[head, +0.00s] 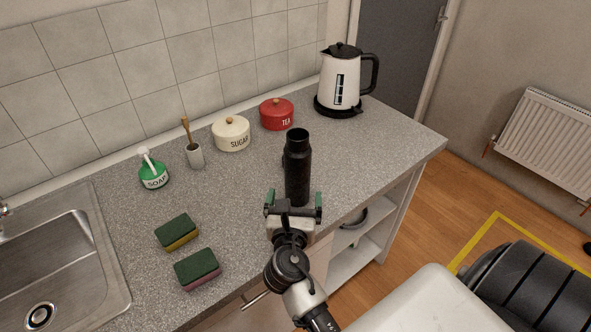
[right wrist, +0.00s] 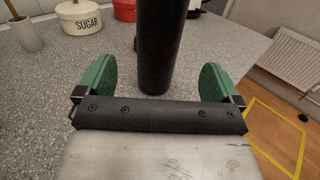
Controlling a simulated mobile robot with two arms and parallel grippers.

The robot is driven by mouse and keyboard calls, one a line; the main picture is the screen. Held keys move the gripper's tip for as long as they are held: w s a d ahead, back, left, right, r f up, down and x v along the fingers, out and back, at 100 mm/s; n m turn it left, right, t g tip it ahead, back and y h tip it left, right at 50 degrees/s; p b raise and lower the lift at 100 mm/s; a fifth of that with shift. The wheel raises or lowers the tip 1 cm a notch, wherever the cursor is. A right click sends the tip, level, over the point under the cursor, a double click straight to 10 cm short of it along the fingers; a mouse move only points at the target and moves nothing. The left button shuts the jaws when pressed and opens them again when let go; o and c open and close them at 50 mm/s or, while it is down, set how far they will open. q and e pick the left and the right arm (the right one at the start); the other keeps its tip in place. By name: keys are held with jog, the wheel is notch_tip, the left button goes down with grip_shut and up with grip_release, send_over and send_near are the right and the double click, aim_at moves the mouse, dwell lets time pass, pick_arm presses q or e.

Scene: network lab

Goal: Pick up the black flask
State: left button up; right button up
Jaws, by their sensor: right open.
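The black flask (head: 298,168) stands upright on the grey speckled counter, near its front edge. It also shows in the right wrist view (right wrist: 161,45), where its top is cut off. My right gripper (head: 294,200) is open at the counter's front edge, just in front of the flask. In the right wrist view, its green fingers (right wrist: 160,78) are spread wide, with the flask beyond and between them in line. The flask appears apart from both fingers. A small dark part shows behind the flask's left side, mostly hidden. My left gripper is not in view.
A white sugar pot (head: 231,135), a red tea pot (head: 276,115) and a kettle (head: 341,84) stand behind the flask. A soap bottle (head: 153,172), a cup with a brush (head: 195,156), two sponges (head: 177,232) and a sink (head: 62,262) are left. Counter right of the flask is clear.

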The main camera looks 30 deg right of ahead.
aim_at(296, 182)
jog(key=x, duration=0.3)
jog(key=shift+w+d+p, duration=0.25)
jog(key=shift+d+p, duration=0.05)
jog(key=x, duration=0.3)
jog(key=p+x, duration=0.1)
jog(key=shift+w+d+f, duration=0.1)
jog(key=shift+w+f, duration=0.15)
jog(key=shift+w, duration=0.2)
jog(key=shift+w+d+f, duration=0.1)
jog(key=shift+w+d, duration=0.2)
jog(key=shift+d, duration=0.05)
jog(key=shift+a, duration=0.1)
jog(key=shift+s, duration=0.1)
jog(key=shift+c, duration=1.2)
jog(key=c, duration=1)
